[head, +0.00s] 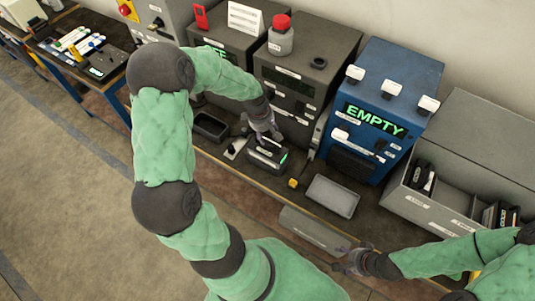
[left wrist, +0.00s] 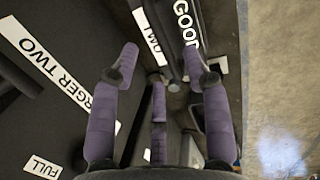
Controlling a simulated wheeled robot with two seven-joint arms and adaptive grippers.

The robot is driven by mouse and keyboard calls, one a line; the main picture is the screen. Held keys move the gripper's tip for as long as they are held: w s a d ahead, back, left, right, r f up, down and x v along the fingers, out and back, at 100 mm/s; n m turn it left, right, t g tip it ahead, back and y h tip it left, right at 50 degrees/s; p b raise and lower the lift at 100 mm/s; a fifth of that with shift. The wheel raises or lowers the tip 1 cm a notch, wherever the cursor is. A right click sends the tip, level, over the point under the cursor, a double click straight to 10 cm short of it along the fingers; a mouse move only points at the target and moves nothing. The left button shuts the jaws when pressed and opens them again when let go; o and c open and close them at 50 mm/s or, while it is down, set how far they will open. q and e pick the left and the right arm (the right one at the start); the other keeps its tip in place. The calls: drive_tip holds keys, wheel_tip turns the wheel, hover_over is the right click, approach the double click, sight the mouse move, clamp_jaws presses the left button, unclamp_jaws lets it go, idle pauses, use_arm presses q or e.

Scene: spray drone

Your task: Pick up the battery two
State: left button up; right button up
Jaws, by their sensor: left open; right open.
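A dark block with a small green light (head: 268,156), apparently battery two, sits at the front of the bench before the dark charger. My left gripper (head: 264,132) is open just above it, fingers pointing down. In the left wrist view, my left gripper (left wrist: 160,75) has its fingers spread, and dark surfaces with a "GOOD" sign (left wrist: 187,25) and a partly cut white label (left wrist: 149,35) lie beyond the fingertips. Whether the fingers touch the block cannot be told. My right gripper (head: 352,260) is open and empty near the bench's front edge.
The dark charger (head: 300,85) carries a red-capped bottle (head: 281,38). A blue machine reading "EMPTY" (head: 375,120) and a grey compartment bin (head: 430,208) with dark batteries stand to the right. A grey tray (head: 332,196) and small yellow item (head: 293,183) lie nearby.

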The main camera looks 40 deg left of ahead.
sight(268, 146)
use_arm(q)
drive_tip(key=shift+w+d+f, duration=0.15)
drive_tip(key=shift+f, duration=1.1)
drive_tip(key=shift+w+d+f, duration=0.1)
drive_tip(key=shift+f, duration=1.15)
drive_tip(key=shift+f+b, duration=0.25)
drive_tip(key=shift+b, duration=0.45)
clamp_jaws()
drive_tip(key=shift+w+r, duration=0.1)
